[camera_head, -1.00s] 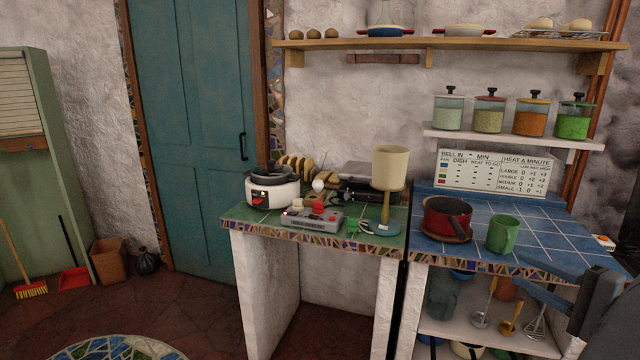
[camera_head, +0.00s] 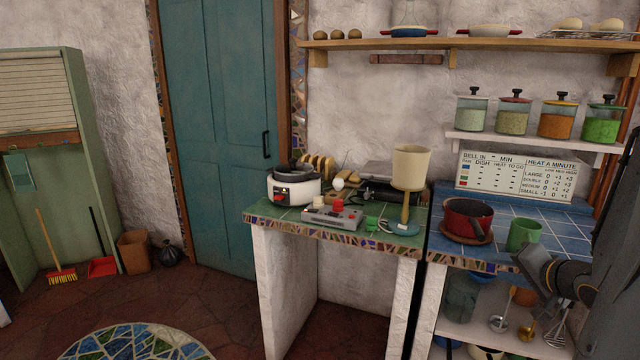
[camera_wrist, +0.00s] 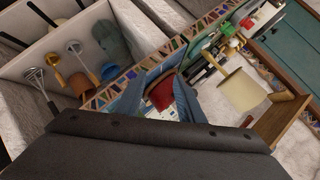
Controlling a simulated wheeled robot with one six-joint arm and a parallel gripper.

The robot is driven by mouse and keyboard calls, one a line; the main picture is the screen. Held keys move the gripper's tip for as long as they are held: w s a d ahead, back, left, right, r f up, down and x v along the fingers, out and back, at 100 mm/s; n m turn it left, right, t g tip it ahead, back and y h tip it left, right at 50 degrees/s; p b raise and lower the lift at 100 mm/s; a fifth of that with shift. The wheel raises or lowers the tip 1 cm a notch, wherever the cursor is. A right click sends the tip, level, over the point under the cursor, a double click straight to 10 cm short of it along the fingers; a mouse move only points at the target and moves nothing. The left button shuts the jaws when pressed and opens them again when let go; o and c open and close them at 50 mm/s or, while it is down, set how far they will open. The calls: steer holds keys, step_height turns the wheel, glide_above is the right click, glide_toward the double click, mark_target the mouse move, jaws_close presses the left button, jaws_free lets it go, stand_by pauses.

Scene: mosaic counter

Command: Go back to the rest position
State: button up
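My gripper (camera_head: 535,262) is at the right of the head view, by the front edge of the blue-tiled counter (camera_head: 560,228). In the wrist view its two blue-grey fingers (camera_wrist: 158,82) stand apart with nothing held between them. The red pot (camera_wrist: 161,95) shows beyond the gap, apart from the fingers. In the head view the red pot (camera_head: 467,218) sits on the counter with a green mug (camera_head: 523,235) to its right, close to my gripper. My dark arm covers the right edge of the head view.
Whisk and ladles hang below the counter (camera_head: 557,318). A green-tiled counter (camera_head: 290,213) holds a rice cooker (camera_head: 292,188), a grey console (camera_head: 333,216) and a cream lamp (camera_head: 411,168). Jars (camera_head: 513,113) stand on a shelf above. The floor at left (camera_head: 190,300) is mostly clear.

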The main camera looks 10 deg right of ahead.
steer(key=w+a+f+n+g+h, duration=0.15)
steer(key=a+n+g, duration=0.35)
steer(key=a, duration=0.8)
steer(key=s+a+n+g+y, duration=0.1)
steer(key=s+a+n+g, duration=0.2)
steer(key=s+a, duration=0.3)
steer(key=s+a+f+n+g+y, duration=0.1)
steer(key=s+a+n+g, duration=0.2)
steer(key=s+a, duration=0.4)
steer(key=a, duration=0.6)
steer(key=shift+a+n, duration=0.35)
steer(key=shift+n, duration=0.05)
steer(key=shift+s+f, duration=0.1)
